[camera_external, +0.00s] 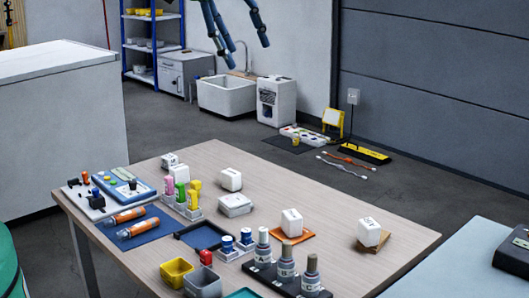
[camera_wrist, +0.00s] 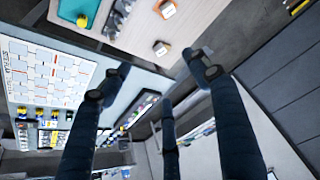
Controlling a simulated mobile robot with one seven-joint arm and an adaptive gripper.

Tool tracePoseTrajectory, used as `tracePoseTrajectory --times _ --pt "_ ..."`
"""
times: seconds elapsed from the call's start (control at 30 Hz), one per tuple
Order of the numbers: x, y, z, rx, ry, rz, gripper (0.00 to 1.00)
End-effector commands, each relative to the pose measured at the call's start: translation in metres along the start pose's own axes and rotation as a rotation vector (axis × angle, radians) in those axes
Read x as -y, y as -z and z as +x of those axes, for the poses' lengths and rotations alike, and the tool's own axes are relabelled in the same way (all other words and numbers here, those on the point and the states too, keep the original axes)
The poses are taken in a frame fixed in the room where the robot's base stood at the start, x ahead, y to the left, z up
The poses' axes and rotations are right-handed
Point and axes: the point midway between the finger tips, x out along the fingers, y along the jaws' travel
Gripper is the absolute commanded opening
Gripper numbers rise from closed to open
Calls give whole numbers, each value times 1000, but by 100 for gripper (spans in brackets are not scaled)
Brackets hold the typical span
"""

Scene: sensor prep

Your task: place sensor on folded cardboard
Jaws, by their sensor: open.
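My gripper (camera_external: 243,46) hangs open and empty at the top of the external view, high and apart from the table's objects. Its spread dark fingers also show in the wrist view (camera_wrist: 157,82). A white block with dark marks (camera_external: 368,231) stands slightly tilted on a flat brown piece (camera_external: 381,245) near the table's right end. Another white block (camera_external: 291,222) stands on an orange-brown piece (camera_external: 304,236) to its left. I cannot tell which block is the sensor or which piece is the folded cardboard. Two small blocks show near the table edge in the wrist view.
A pale counter (camera_external: 455,262) stands at right.

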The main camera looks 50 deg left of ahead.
Motion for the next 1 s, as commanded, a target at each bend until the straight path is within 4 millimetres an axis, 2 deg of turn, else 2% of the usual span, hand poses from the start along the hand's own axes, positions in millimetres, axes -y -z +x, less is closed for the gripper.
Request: tracePoseTrajectory --times 0.03,0.2,0.5,0.8,1.0 --pt "2 -9 -16 -6 4 -6 62" --pt "6 -44 -57 -15 18 -31 62" --pt "10 -112 -118 -28 41 -76 62" --pt "11 -187 -163 -43 68 -124 62" --pt "11 -238 -182 -52 88 -156 62"
